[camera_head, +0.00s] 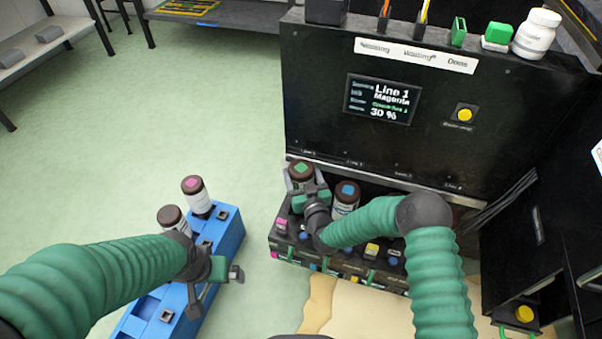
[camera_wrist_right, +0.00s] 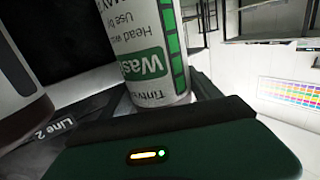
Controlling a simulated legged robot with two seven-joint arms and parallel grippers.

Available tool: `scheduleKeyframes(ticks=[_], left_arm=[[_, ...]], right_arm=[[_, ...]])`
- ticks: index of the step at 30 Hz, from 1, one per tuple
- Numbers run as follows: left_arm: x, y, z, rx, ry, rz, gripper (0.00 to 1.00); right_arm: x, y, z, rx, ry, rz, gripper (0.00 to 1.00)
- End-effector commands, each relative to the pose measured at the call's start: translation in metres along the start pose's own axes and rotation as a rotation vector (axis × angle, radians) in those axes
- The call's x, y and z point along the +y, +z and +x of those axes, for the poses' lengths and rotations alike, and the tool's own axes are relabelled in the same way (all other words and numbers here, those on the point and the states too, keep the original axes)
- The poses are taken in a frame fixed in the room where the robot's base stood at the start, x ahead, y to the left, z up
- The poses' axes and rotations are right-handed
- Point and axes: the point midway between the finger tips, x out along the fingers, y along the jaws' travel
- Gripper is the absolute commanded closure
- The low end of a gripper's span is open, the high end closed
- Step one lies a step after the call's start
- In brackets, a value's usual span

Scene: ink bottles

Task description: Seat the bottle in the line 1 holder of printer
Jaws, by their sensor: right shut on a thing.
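My right gripper (camera_head: 303,190) is shut on a brown-capped bottle with a green cap mark (camera_head: 301,171), at the left end of the printer's holder row (camera_head: 284,240). In the right wrist view this bottle (camera_wrist_right: 158,50) has a green "Wash" label; its base is hidden, so I cannot tell whether it is seated. A blue-marked bottle (camera_head: 346,197) stands just right of it. A magenta-marked bottle (camera_head: 196,195) stands in the blue rack (camera_head: 232,232). My left gripper (camera_head: 217,287) is open and empty over the rack's right side.
The printer's screen (camera_head: 382,99) reads "Line 1 Magenta" and 30 %. Another brown-capped bottle (camera_head: 172,218) stands in the rack, partly behind my left arm. A white bottle (camera_head: 537,34) and small green items stand on the printer's top. Green floor lies between rack and printer.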

Motion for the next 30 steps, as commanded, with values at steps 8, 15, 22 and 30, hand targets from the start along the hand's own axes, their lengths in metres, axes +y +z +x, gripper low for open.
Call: scheduleKeyframes(ticks=[8, 15, 22, 30], left_arm=[[0.0000, -0.0013, -0.0052, 0.000, 0.000, 0.000, 0.00], [0.0000, -0.0011, -0.0047, 0.000, 0.000, 0.000, 0.00], [0.0000, -0.0012, -0.0052, 0.000, 0.000, 0.000, 0.00], [0.0000, 0.0003, 0.0011, 0.000, 0.000, 0.000, 0.00]], right_arm=[[-0.0004, -0.0051, -0.0012, 0.003, -0.001, -0.002, 1.00], [-0.0002, -0.0041, -0.0012, 0.003, 0.000, -0.001, 1.00], [0.0001, -0.0039, -0.0010, 0.004, 0.000, 0.000, 1.00], [-0.0001, 0.0048, -0.0007, 0.003, 0.000, 0.000, 1.00]])
